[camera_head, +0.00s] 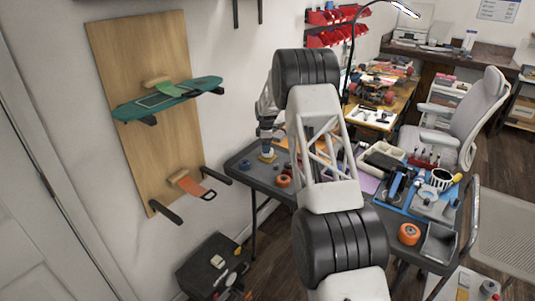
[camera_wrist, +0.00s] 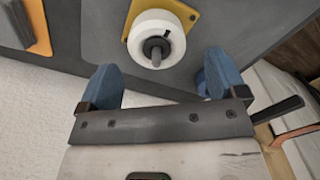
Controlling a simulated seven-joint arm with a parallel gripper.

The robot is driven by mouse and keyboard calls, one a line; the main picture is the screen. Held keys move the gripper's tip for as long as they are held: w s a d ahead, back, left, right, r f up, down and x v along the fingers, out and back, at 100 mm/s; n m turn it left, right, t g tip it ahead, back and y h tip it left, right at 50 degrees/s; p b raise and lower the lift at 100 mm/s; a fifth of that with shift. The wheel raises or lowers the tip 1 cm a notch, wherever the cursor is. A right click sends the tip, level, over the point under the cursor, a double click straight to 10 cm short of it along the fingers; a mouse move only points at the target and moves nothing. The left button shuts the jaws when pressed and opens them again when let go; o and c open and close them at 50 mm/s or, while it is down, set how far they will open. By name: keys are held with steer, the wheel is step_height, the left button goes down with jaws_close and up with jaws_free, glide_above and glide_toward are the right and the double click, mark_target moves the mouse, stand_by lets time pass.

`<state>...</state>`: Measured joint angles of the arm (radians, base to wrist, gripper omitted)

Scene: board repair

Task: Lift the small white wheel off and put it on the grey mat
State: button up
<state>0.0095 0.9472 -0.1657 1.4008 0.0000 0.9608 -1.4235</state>
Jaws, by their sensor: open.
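The small white wheel (camera_wrist: 150,50) sits on a dark upright axle on a yellow plate (camera_wrist: 187,14) in the wrist view. In the head view the white wheel (camera_head: 267,151) is small, at the left end of the dark grey table. My gripper (camera_wrist: 160,82) is open and empty; its two blue fingers stand apart, with the wheel showing beyond the gap between them. In the head view my gripper (camera_head: 266,133) is just above the wheel. The wheel is not between the fingers. I cannot pick out the grey mat with certainty.
The dark grey table (camera_head: 246,172) holds orange wheels (camera_head: 409,234), a blue mat (camera_head: 394,203) with tools, and a grey tray (camera_head: 438,243) on the right. My arm hides the table's middle. A wall board (camera_head: 150,60) with a green deck stands at left.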

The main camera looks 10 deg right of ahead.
steer(key=shift+f, duration=1.75)
steer(key=c, duration=1)
steer(key=shift+c, duration=0.2)
steer(key=shift+w, duration=0.1)
steer(key=shift+r, duration=5)
